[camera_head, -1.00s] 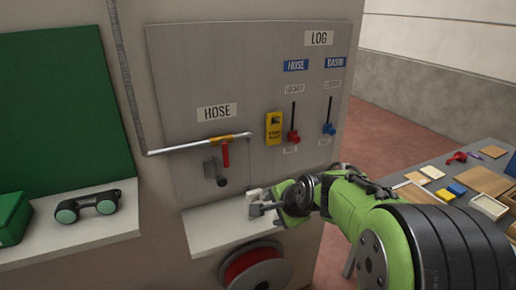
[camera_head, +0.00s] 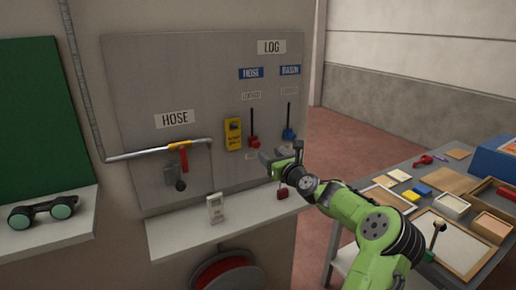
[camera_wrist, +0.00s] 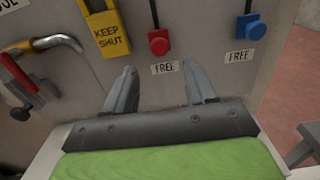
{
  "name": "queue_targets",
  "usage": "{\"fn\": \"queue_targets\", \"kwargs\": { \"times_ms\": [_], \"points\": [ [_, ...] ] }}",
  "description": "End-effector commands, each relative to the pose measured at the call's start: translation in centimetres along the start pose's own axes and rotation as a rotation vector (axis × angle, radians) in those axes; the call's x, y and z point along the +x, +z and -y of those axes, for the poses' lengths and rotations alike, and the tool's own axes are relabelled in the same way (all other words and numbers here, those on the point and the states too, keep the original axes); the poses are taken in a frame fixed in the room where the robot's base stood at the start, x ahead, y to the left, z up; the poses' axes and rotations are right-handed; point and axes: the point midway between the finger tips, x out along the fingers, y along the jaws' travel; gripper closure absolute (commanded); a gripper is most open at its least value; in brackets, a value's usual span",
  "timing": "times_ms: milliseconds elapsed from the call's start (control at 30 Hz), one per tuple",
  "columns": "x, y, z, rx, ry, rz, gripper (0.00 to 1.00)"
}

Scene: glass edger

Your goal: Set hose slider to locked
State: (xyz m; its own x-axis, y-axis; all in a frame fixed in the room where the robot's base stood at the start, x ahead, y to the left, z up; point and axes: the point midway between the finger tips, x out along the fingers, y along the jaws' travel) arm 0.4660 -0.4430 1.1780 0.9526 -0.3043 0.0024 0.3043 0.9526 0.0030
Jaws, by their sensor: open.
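The hose slider is a red knob (camera_head: 254,142) at the bottom of a dark vertical slot, under the blue HOSE label (camera_head: 251,73). The LOCKED label (camera_head: 251,96) is near the slot's top. In the wrist view the red knob (camera_wrist: 158,42) sits just above a FREE label (camera_wrist: 165,68). My gripper (camera_head: 270,157) is in front of the panel, slightly below and right of the knob. In the wrist view my gripper (camera_wrist: 160,75) is open and empty, its fingers pointing towards the knob and apart from it.
A blue slider knob (camera_head: 289,134) is to the right, also low. A yellow KEEP SHUT tag (camera_head: 233,134) hangs to the left, beside the hose pipe's red-handled valve (camera_head: 184,158). Below, a shelf (camera_head: 190,240) bears a pale device (camera_head: 215,208). A cluttered table (camera_head: 400,165) stands right.

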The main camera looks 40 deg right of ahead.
Motion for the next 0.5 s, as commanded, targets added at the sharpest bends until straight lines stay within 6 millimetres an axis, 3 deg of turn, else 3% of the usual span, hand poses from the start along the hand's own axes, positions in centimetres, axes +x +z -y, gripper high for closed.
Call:
{"fn": "queue_targets", "kwargs": {
  "times_ms": [100, 233, 500],
  "points": [
    [3.0, 0.0, -0.2, 0.001, 0.004, 0.001, 0.45],
    [5.7, 0.0, -0.2, -0.001, 0.003, -0.001, 0.45],
    [8.0, 0.0, -0.1, -0.002, 0.002, -0.003, 0.45]
  ]
}}
